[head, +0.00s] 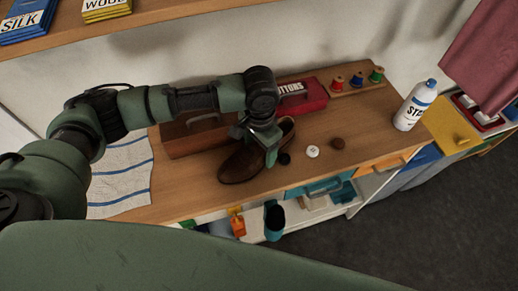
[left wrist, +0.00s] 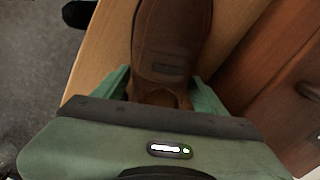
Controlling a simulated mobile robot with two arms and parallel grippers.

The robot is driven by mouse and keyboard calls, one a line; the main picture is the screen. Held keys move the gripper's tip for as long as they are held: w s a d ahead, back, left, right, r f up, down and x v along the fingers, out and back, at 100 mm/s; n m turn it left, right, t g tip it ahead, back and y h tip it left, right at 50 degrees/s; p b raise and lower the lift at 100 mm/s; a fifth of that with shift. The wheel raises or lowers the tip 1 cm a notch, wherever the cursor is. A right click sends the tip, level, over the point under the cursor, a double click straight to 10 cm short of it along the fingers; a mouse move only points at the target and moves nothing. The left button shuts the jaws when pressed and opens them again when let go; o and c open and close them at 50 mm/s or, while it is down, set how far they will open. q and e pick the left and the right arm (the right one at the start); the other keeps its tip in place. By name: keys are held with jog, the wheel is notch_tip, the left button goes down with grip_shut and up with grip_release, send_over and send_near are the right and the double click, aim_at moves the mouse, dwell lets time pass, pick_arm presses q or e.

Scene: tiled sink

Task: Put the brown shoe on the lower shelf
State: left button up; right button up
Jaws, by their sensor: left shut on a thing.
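The brown shoe (head: 238,166) is on the wooden worktop (head: 180,188), its toe toward the front left. My left gripper (head: 257,143) reaches down over its heel end with green fingers on either side. In the left wrist view the shoe (left wrist: 172,45) lies between the fingers of the gripper (left wrist: 162,95), which is shut on its heel end. I cannot tell if the sole touches the wood. Under the worktop, an open shelf space (head: 312,203) shows in part; my arm and body hide much of the front.
A brown box (head: 185,140) and a red BUTTONS box (head: 305,98) stand behind the shoe. A white button (head: 312,151), a brown button (head: 337,143) and a white bottle (head: 412,108) are to its right.

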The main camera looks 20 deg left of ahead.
pick_arm(q)
jog(key=shift+s+d, duration=0.1)
jog(key=o, duration=1.5)
jog(key=shift+f, duration=0.1)
